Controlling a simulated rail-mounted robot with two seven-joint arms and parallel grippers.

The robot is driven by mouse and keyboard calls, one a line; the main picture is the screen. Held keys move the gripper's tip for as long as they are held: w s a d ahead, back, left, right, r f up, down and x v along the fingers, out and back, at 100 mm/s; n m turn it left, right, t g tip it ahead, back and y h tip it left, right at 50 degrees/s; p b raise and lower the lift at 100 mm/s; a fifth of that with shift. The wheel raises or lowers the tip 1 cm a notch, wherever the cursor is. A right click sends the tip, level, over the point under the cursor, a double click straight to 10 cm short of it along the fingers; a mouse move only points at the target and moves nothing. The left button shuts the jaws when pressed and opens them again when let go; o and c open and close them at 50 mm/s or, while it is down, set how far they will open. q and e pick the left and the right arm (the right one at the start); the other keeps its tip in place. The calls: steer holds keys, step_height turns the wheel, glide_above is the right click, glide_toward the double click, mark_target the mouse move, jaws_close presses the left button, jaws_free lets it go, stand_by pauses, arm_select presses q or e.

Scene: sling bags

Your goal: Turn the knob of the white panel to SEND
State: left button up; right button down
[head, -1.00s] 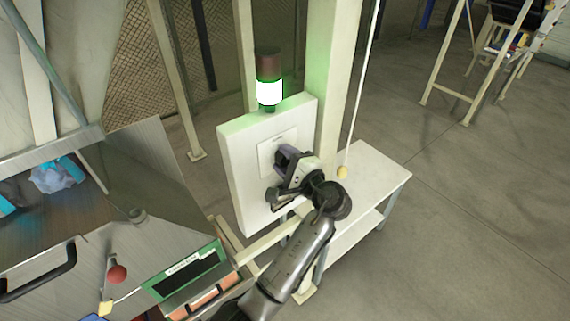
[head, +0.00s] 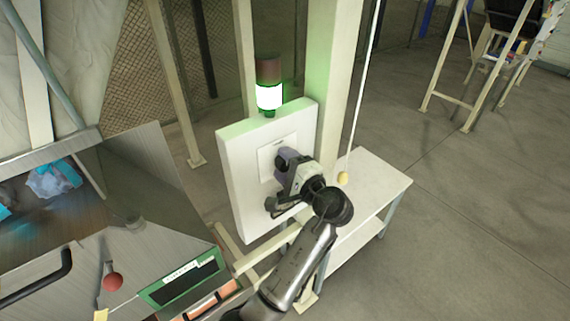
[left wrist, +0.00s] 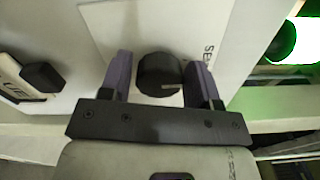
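The white panel (head: 238,165) stands upright on a post in the head view, with a paler label plate (head: 285,142) on its face. In the left wrist view the round black knob (left wrist: 160,75) sits on the plate, its pale pointer line aimed right. Partly hidden lettering beginning "SE" shows beside the right finger. My left gripper (left wrist: 160,78) has its two purple fingers apart, one on each side of the knob, with narrow gaps visible. In the head view my left gripper (head: 283,160) is at the panel's face and hides most of the knob. My right gripper is not in view.
A lit signal lamp (head: 269,95) stands at the panel's top. A white side table (head: 375,185) is behind my arm, with a yellow ball (head: 342,178) on a cord. A metal cabinet with a red knob (head: 113,281) is at left. A second black knob (left wrist: 42,76) shows in the wrist view.

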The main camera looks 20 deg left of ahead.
mark_target(287, 166)
arm_select(q)
steer(key=shift+o, duration=1)
steer(key=shift+s+d, duration=0.1)
steer(key=shift+d, duration=0.05)
steer(key=b+v, duration=0.1)
steer(key=v, duration=0.4)
steer(key=shift+s+d+f, duration=0.1)
steer(key=shift+s+d, duration=0.05)
steer(key=shift+d, duration=0.1)
steer(key=shift+v, duration=0.8)
